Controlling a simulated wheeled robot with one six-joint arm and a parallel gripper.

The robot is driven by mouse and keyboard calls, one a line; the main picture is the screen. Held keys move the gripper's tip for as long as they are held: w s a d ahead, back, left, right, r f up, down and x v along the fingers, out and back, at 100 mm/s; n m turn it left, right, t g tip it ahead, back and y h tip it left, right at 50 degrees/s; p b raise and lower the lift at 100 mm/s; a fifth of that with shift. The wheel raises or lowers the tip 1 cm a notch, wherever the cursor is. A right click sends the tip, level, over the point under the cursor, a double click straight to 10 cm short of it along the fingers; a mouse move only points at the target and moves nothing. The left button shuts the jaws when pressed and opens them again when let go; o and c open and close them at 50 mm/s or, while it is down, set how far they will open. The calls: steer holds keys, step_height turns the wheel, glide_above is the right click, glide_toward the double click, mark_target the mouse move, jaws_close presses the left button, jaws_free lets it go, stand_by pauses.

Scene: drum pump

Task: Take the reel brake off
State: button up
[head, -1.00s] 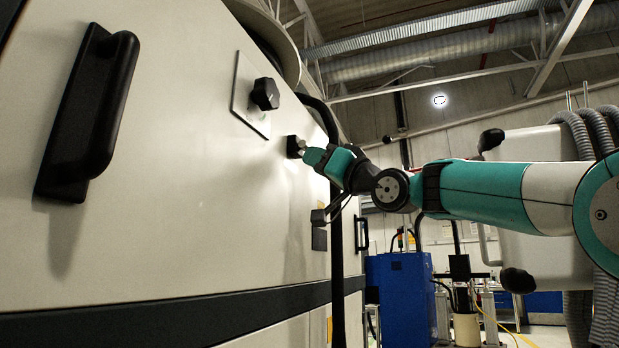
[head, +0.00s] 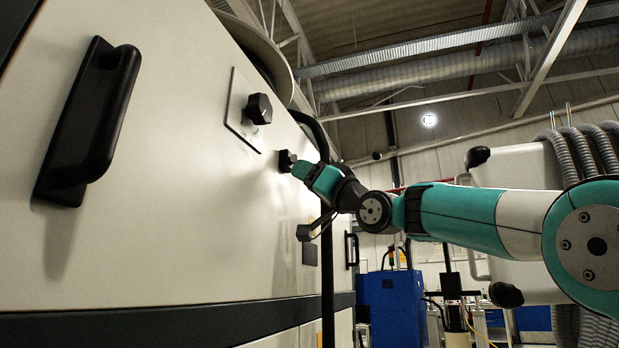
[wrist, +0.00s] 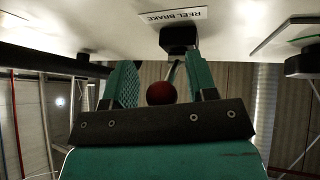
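The reel brake is a lever with a dark red ball knob (wrist: 161,93) on a black base (wrist: 178,38), below an upside-down "REEL BRAKE" label in the wrist view. In the head view the black base (head: 286,160) sits on the pale panel, below and right of a larger black knob. My gripper (wrist: 165,75) has its two teal fingers apart, one on each side of the ball. Gaps show between the ball and both fingers. In the head view my gripper (head: 298,168) is close to the base, and the ball is hidden there.
The black knob (head: 258,108) on its plate is up and left of the brake. A big black handle (head: 92,125) stands out from the panel at the left. A dark vertical post (head: 327,270) is below my wrist. A blue cabinet (head: 392,305) stands behind.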

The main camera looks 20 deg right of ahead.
steer(key=b+v, duration=0.7)
steer(key=v, duration=1)
steer(key=shift+f, duration=0.2)
steer(key=shift+s+d, duration=0.1)
